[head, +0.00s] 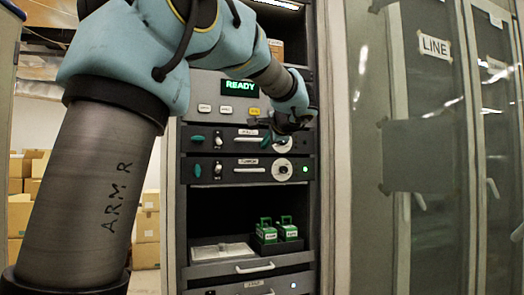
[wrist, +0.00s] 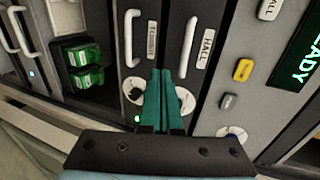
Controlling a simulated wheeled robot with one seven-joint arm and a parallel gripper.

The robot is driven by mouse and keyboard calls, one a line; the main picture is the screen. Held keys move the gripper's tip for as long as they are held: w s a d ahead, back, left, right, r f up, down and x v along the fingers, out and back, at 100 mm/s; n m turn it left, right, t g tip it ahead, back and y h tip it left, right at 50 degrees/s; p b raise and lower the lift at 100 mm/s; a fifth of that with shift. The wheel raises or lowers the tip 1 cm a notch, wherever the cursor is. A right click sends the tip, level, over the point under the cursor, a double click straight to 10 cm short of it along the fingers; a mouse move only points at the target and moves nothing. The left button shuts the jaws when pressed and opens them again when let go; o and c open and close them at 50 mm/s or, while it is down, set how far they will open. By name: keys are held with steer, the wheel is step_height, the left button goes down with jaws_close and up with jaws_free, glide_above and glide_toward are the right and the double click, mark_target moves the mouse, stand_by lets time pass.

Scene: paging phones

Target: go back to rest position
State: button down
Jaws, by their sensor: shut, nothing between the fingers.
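My gripper (wrist: 161,74) is shut and empty, its two teal fingers together in the wrist view. In the head view my gripper (head: 288,124) is a dark shape in front of the rack, at the right end of the HALL unit (head: 221,133). In the wrist view the fingers overlap the rack's unit fronts, between a white handle (wrist: 188,47) and the unit beside it. I cannot tell whether the fingertips touch anything. The fingers partly cover a round white dial (wrist: 133,90). My arm crosses the left of the head view.
The rack has a green READY display (head: 240,88) above small buttons. Green boxes (head: 267,232) stand in an open lower bay beside a pale flat item (head: 222,252). Glass cabinet doors, one labelled LINE (head: 434,46), stand at right. Cardboard boxes (head: 147,225) are behind at left.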

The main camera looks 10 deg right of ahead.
steer(key=a+v, duration=0.1)
steer(key=v, duration=0.4)
steer(key=s+a+f+n+g+p, duration=0.2)
steer(key=a+f+n+g, duration=0.15)
steer(key=a+f, duration=0.6)
steer(key=s+a+f+n+g+p, duration=0.15)
steer(key=a+f+g, duration=0.25)
steer(key=f, duration=1)
steer(key=s+a+f+n+g+h+p, duration=0.1)
steer(key=s+a+f+n+g, duration=0.1)
steer(key=s+a+f+n, duration=0.3)
steer(key=s+a+f+n+g+h+p, duration=0.1)
steer(key=s+a+f+n+g+p, duration=0.1)
steer(key=s+a+f+n, duration=0.3)
steer(key=s+f+g, duration=0.1)
steer(key=s+f, duration=0.3)
steer(key=s, duration=0.2)
steer(key=c, duration=1.6)
jaws_free()
steer(key=shift+a, duration=0.1)
